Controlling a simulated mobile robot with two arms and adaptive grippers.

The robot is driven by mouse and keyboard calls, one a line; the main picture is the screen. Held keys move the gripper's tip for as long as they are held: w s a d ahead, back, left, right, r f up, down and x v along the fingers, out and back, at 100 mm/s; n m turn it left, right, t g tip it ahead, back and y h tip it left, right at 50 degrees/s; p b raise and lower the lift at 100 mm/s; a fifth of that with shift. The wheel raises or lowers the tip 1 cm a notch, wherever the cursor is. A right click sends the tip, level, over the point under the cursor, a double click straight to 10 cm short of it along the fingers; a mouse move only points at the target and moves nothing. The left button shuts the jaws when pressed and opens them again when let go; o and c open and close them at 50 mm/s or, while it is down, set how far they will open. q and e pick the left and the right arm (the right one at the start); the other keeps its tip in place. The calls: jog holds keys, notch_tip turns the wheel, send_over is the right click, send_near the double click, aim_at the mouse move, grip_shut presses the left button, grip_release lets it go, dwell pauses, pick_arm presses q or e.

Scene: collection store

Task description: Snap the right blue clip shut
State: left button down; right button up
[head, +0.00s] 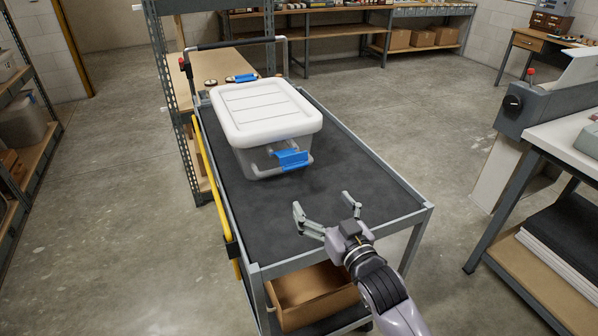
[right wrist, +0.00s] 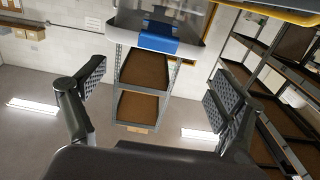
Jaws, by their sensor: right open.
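A translucent tub (head: 250,160) with a white lid (head: 265,110) stands on the cart's dark top. A blue clip (head: 291,159) sits on its near end, below the lid rim, and seems to stick outward from the wall. This clip also shows at the top of the right wrist view (right wrist: 157,38). A second blue clip (head: 241,78) shows at the tub's far end. My right gripper (head: 322,203) is open and empty, above the near part of the cart, short of the near clip and apart from it. My left gripper is out of view.
The cart (head: 390,190) has a raised metal rim, and its black top is bare in front of the tub and to its right. A cardboard box (head: 312,292) is on its lower shelf. A workbench (head: 560,135) stands at the right, and a metal rack (head: 172,110) at the left.

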aim_at(296, 168)
jog(key=x, duration=1.3)
jog(key=shift+w+f, duration=0.15)
